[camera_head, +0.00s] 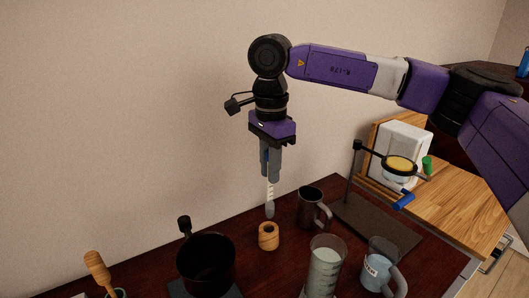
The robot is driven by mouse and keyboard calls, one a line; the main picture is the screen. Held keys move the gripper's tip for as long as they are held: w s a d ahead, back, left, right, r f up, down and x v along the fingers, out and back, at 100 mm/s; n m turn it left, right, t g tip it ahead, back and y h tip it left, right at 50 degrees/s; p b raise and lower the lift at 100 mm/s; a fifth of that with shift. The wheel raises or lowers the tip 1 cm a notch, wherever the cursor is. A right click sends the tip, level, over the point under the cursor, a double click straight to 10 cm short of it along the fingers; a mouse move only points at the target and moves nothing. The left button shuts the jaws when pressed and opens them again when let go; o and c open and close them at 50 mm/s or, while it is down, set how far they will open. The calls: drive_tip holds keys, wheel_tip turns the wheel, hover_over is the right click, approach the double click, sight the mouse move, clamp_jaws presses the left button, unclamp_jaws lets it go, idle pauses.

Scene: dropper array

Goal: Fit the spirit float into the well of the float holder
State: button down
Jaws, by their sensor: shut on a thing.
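My gripper (270,178) points straight down above the dark red table and is shut on the spirit float (270,209). The float is a slim grey and white piece with a wider lower end, and it hangs upright below the fingers. Its top is hidden between them. The float holder (268,238) is a small light-wood cylinder with an opening in its top, standing on the table. In this view the float's lower end appears just above the holder's top. The exact gap and depth between them cannot be told.
A dark metal mug (312,208) stands right of the holder. A black pot (205,264) is at front left. A glass beaker (324,267) and a labelled jug (379,268) stand at front right. A stand with a yellow-topped dish (400,164) is behind right.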

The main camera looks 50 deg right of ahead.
sight(269, 201)
drive_tip(key=shift+w+d, duration=0.2)
drive_tip(key=shift+w, duration=0.1)
drive_tip(key=shift+f+b, duration=0.15)
drive_tip(key=shift+b, duration=0.15)
drive_tip(key=shift+f+b, duration=1.45)
drive_tip(key=shift+f, duration=0.5)
drive_tip(key=shift+f+b, duration=2.4)
drive_tip(key=shift+f, duration=0.55)
drive_tip(key=c, duration=1.2)
unclamp_jaws()
drive_tip(key=shift+c, duration=0.2)
